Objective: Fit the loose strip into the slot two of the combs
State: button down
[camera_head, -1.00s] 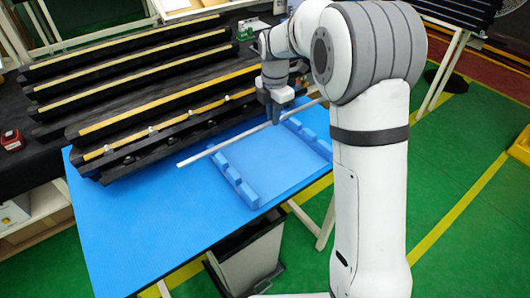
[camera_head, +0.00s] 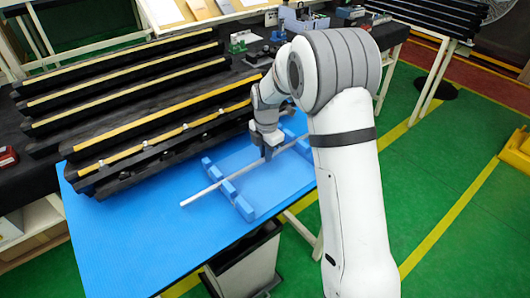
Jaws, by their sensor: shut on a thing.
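The loose strip (camera_head: 206,193) is a thin, straight, light grey rod. My gripper (camera_head: 267,155) is shut on it near its middle, pointing down. The strip lies across the near blue comb (camera_head: 231,190), a notched block on the blue table. Its left end sticks out past that comb over the mat. Its right part runs toward the far blue comb (camera_head: 290,127), which is partly hidden by my arm. I cannot tell whether the strip sits in a notch or just above it.
Black rails with yellow strips (camera_head: 150,135) stand along the table's back left. The blue tabletop (camera_head: 130,235) is clear at the front left. A grey bin (camera_head: 250,265) stands below the table edge. Small items (camera_head: 290,18) lie on the bench behind.

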jog(key=shift+f, duration=0.2)
jog(key=c, duration=1.5)
grip_release()
jog(key=shift+r, duration=0.1)
jog(key=shift+o, duration=0.2)
notch_tip(320, 180, up, 12)
jog(key=s+d+r+m, duration=0.4)
jog(key=s+m, duration=0.2)
jog(key=s, duration=0.1)
jog(key=s+d+m+t, duration=0.1)
jog(key=s+d+m, duration=0.3)
jog(key=s+m, duration=0.5)
jog(key=s+d+m+t, duration=0.2)
jog(key=s+d+m, duration=0.2)
jog(key=s+m, duration=0.6)
jog(key=s+f, duration=0.1)
jog(key=s, duration=0.2)
jog(key=shift+d+b, duration=0.2)
jog(key=shift+b, duration=0.2)
jog(key=shift+s, duration=0.1)
